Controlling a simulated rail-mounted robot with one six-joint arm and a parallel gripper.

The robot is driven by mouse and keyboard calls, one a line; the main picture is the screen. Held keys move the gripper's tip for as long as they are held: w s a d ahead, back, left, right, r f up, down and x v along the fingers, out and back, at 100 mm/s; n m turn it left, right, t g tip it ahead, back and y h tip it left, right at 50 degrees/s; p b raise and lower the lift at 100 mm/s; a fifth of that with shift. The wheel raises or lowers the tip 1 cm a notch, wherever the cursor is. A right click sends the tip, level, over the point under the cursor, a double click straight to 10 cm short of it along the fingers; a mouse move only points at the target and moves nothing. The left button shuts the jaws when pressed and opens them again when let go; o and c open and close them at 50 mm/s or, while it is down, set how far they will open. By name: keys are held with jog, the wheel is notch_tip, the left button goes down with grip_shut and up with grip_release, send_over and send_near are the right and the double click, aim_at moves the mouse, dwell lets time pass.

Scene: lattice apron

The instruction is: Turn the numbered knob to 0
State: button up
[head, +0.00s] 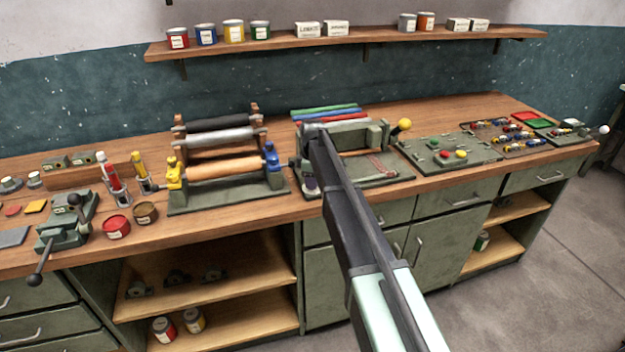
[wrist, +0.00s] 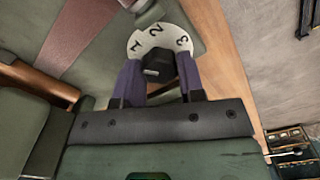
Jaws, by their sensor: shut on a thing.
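The numbered knob (wrist: 158,66) is a dark block on a round pale dial (wrist: 148,40) in the wrist view. The figures 1, 2 and 3 show along the dial's upper edge; the rest of the dial is hidden by my gripper, and no 0 is visible. My gripper (wrist: 159,72) has its two purple-grey fingers on either side of the knob, shut on it. In the head view my gripper (head: 310,182) is down at the front left corner of a green machine (head: 385,178), and the knob there is mostly hidden. I cannot tell which figure the knob is set to.
The green machine has a yellow-balled lever (head: 404,125) at its right. A roller stand (head: 228,203) is to its left, and a green plate with coloured buttons (head: 450,153) to its right. The bench's front edge runs close by the knob, with open floor beyond.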

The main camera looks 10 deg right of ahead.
jog(key=n, duration=0.5)
jog(key=shift+n, duration=0.3)
jog(key=n, duration=0.5)
dwell(0.4)
jog(key=o, duration=0.9)
notch_tip(320, 180, up, 11)
jog(key=p, duration=1)
jog(key=shift+f+p, duration=0.1)
jog(key=shift+p, duration=0.3)
